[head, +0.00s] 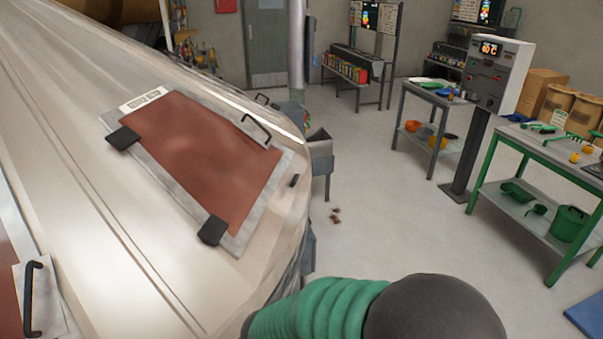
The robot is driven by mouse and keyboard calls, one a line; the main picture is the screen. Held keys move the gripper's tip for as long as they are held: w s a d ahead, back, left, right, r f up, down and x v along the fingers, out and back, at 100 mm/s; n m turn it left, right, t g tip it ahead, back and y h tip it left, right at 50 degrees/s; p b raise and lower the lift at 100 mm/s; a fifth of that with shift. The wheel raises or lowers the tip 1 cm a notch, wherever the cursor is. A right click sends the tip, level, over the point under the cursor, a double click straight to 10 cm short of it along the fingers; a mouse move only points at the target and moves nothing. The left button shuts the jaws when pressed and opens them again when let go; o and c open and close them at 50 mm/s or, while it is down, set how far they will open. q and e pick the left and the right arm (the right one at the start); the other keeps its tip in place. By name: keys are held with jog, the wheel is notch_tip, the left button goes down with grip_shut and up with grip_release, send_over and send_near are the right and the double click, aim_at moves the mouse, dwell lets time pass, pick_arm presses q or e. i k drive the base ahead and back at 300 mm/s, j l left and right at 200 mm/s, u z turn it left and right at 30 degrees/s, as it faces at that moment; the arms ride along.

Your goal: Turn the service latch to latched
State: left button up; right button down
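A large pale metal housing (75,150) fills the left side. On its sloped face is a reddish-brown hatch panel (205,155) in a grey metal frame. Two black blocks (123,137) (213,230) sit on the frame's near edge. A black bar handle (257,131) is at its far edge, and a small black tab (294,181) sits near the right corner. I cannot tell which of these fittings is the service latch, or its position. A white label (143,98) is at the frame's top left. Neither gripper is in view.
Another brown panel with a black handle (32,298) is at lower left. A green bench (540,148) with tools stands right, beside a control box (497,75) on a post. A grey table (440,98) is behind. Brown bits (335,216) lie on otherwise open grey floor.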

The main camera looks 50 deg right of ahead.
aim_at(293, 180)
jog(key=z, duration=1.5)
jog(key=u, duration=0.4)
jog(key=i+l+u, duration=0.1)
jog(key=l+u, duration=1.3)
jog(key=l, duration=0.5)
jog(key=k+l+u, duration=0.15)
jog(key=l, duration=0.8)
jog(key=k+l+u, duration=0.15)
jog(key=l, duration=0.3)
jog(key=k+l, duration=0.1)
jog(key=l, duration=0.35)
jog(key=k+l+u, duration=0.1)
jog(key=l, duration=0.35)
jog(key=i, duration=0.65)
jog(key=j+u, duration=0.05)
